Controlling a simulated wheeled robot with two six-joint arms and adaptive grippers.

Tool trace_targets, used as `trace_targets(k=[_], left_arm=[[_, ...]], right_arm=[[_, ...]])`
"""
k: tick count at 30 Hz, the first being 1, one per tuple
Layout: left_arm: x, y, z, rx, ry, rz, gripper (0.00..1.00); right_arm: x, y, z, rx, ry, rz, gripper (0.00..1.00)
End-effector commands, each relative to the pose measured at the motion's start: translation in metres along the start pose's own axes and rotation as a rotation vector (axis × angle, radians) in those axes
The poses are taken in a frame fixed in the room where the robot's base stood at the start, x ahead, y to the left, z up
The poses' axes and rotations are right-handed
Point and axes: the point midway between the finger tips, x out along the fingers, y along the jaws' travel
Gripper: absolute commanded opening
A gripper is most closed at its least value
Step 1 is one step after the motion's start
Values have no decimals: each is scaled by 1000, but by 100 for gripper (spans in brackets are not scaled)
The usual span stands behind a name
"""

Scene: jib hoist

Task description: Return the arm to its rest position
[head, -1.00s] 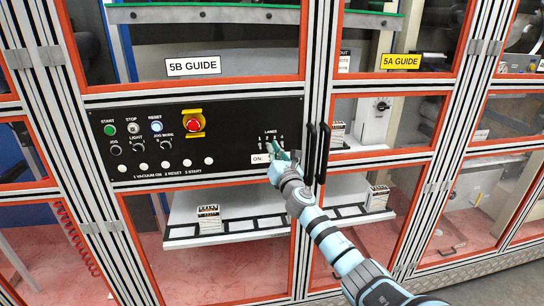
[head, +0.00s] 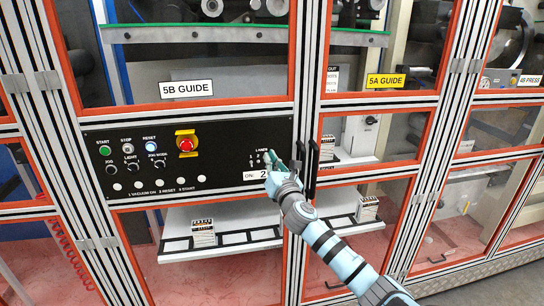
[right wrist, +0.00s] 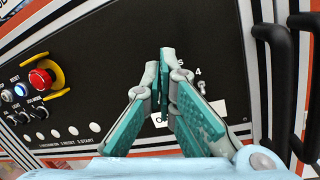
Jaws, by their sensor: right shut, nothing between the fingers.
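My right gripper (head: 272,157) is in front of the right end of the black control panel (head: 225,180), over the area marked LANES. Its teal fingers (right wrist: 164,58) are shut with nothing between them. In the right wrist view they cover most of the lane toggles; one toggle (right wrist: 207,76) under the number 4 shows beside them. I cannot tell whether the fingertips touch the panel. A white label (head: 256,175) reading "ON: 2" is partly hidden by the gripper. My right arm reaches in from the lower right. My left gripper is not in view.
A red emergency button (head: 186,144) and a lit blue RESET button (head: 150,147) are on the panel's left. Black door handles (right wrist: 275,75) stand close right of the gripper. A white tray (head: 180,248) with a card stack is behind the lower door.

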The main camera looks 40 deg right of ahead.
Motion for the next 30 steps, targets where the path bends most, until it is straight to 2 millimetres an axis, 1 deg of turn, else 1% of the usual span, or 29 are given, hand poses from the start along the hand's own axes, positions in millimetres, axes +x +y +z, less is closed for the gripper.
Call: trace_targets(k=[1,4,13,14,15,16,17,18,19,20,21,23,24,26,27,29,30], left_arm=[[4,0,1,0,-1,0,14],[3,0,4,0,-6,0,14],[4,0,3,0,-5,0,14],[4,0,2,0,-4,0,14],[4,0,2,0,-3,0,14],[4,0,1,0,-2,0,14],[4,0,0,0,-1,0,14],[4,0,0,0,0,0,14],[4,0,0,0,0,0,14],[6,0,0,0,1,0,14],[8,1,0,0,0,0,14],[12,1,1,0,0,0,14],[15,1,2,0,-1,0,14],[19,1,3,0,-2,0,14],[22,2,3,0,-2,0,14],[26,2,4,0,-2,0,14],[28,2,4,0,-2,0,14]], right_arm=[[-6,0,0,-1,2,0,0],[-10,5,7,-1,3,0,0],[-9,14,4,21,9,10,0],[-9,14,4,48,9,11,0],[-9,15,4,114,10,17,0],[-9,17,3,194,15,23,0],[-8,12,-4,302,33,17,0],[-5,-2,-22,487,71,-17,0],[-6,-17,-46,652,111,-64,0],[-10,-31,-75,793,148,-117,0],[-22,-49,-115,954,192,-197,0],[-46,-76,-176,1169,241,-332,0],[-66,-92,-214,1292,263,-425,0],[-103,-115,-270,1451,281,-573,0],[-131,-128,-304,1544,283,-674,0],[-178,-146,-353,1660,274,-829,0],[-211,-157,-383,1724,261,-933,0]])
